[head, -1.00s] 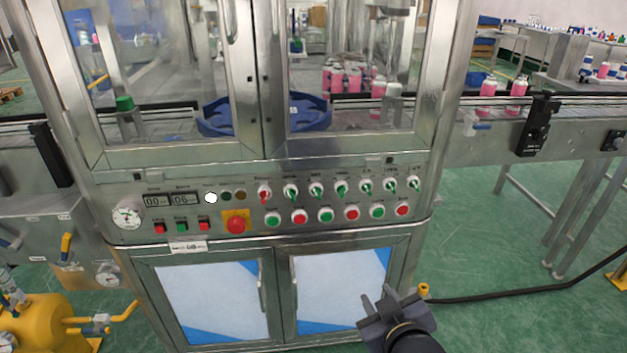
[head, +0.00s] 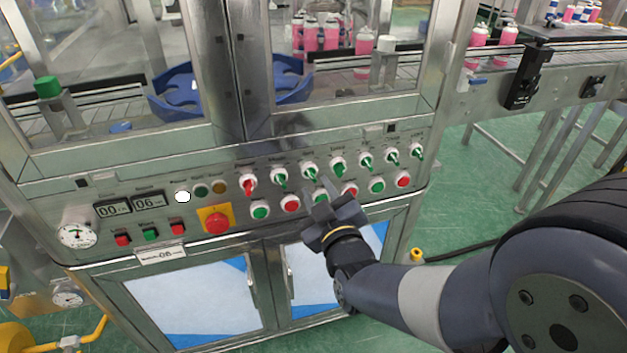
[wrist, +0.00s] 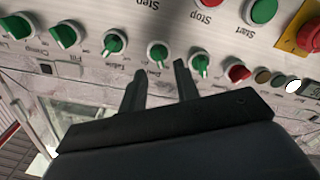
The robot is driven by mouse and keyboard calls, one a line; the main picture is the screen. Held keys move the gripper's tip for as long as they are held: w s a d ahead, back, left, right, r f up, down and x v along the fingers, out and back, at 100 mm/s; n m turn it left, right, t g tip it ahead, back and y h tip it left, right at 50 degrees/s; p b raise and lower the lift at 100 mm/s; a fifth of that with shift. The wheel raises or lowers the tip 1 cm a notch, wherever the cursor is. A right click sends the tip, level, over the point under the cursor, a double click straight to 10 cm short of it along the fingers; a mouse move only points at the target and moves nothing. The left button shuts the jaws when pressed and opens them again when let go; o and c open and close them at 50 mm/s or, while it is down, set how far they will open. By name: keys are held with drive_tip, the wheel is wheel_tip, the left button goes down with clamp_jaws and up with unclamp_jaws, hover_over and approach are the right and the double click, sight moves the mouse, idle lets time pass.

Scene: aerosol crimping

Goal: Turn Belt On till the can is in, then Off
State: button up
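The control panel (head: 130,220) holds a row of switches with small labels; I cannot read which is Belt. The leftmost switch (head: 248,184) is red; the others, such as this green switch (head: 309,172), are green. My gripper (head: 333,210) is in front of the panel, below the middle switches, and partly hides the push buttons. In the wrist view the panel is upside down. My gripper's fingers (wrist: 160,78) stand apart and empty, near two green switches (wrist: 157,53) (wrist: 200,64). Pink cans (head: 330,38) stand behind the glass; another pink can (head: 363,45) is near the conveyor.
Green and red push buttons (head: 260,209) line the panel below the switches. A red emergency stop (head: 216,222) on a yellow plate is to their left. A blue rotary table (head: 180,95) is inside the cabinet. More pink cans (head: 478,42) stand on the outer conveyor at right.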

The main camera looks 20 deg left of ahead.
sight(312, 178)
drive_tip(key=shift+x, duration=1.7)
clamp_jaws()
